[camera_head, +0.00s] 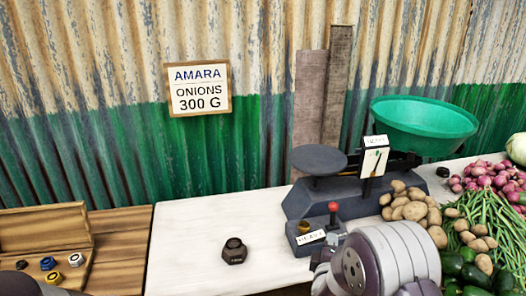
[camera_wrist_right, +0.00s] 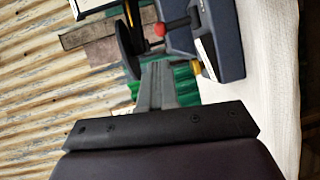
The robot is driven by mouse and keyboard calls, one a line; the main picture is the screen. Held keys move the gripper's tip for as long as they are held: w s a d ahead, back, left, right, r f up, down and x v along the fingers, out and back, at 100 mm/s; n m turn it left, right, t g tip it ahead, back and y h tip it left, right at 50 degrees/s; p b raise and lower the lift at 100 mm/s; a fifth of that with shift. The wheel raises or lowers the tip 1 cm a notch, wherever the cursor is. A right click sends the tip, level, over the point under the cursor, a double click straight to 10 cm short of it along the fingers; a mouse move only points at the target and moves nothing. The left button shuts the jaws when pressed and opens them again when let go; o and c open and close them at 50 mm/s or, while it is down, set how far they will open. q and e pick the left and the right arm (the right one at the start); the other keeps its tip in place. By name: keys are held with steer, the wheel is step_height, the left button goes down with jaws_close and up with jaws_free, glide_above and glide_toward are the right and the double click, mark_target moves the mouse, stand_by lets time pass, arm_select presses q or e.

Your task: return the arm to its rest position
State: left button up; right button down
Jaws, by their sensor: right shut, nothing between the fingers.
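My right arm (camera_head: 385,262) comes in at the bottom right of the head view, in front of the scale and the vegetables. In the wrist view my right gripper (camera_wrist_right: 156,78) is shut, its two grey fingers together with nothing between them. It points toward the scale and the red-knobbed lever. In the head view the wrist mostly hides the fingers. A dark rounded part at the bottom left corner looks like my left arm; no left fingers show.
A balance scale (camera_head: 335,201) with a dark plate (camera_head: 319,159) and green bowl (camera_head: 424,125) stands on the white table (camera_head: 190,240). A black weight (camera_head: 234,251) sits left of it. Potatoes (camera_head: 410,205), onions and beans crowd the right. A wooden box (camera_head: 45,232) with weights is left.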

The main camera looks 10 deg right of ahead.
steer(key=s+a+f+m+g+y, duration=0.5)
steer(key=s+a+f+m+g, duration=0.1)
steer(key=s+f+m+g, duration=0.3)
steer(key=s+a+r+m+g+y, duration=0.15)
steer(key=s+m+g, duration=0.3)
steer(key=s, duration=0.85)
step_height(320, 180, up, 19)
steer(key=p, duration=1.6)
steer(key=shift+d+n, duration=0.2)
steer(key=shift+n, duration=0.15)
